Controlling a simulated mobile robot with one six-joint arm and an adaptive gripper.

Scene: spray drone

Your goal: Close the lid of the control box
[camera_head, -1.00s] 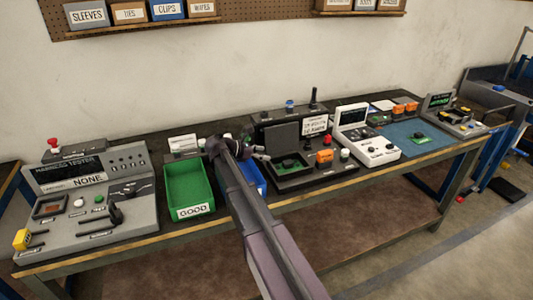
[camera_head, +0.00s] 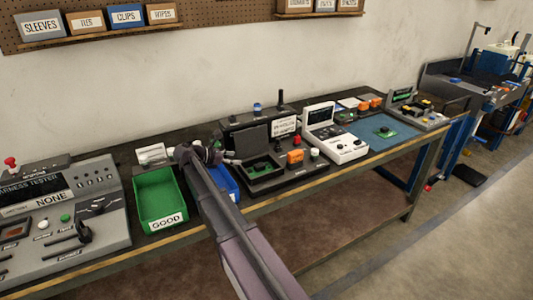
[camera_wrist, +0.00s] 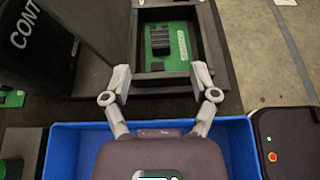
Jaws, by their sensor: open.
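The control box (camera_head: 262,184) is a dark box on the bench with its lid (camera_head: 252,142) standing open, upright, at the back in the head view. In the wrist view the open box (camera_wrist: 218,60) shows a green circuit board (camera_wrist: 180,48) inside. A dark panel with white "CONT" lettering, apparently the lid (camera_wrist: 75,35), rises on the left. My gripper (camera_wrist: 162,80) is open and empty, its fingertips at the near edge of the box. In the head view my gripper (camera_head: 230,157) is just left of the box; contact cannot be told.
A blue bin (camera_wrist: 75,150) lies under my gripper, with a green GOOD bin (camera_head: 160,197) to its left. Orange and white controls (camera_head: 295,157) stand right of the box, then a white device (camera_head: 345,147). A harness tester (camera_head: 75,215) is far left.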

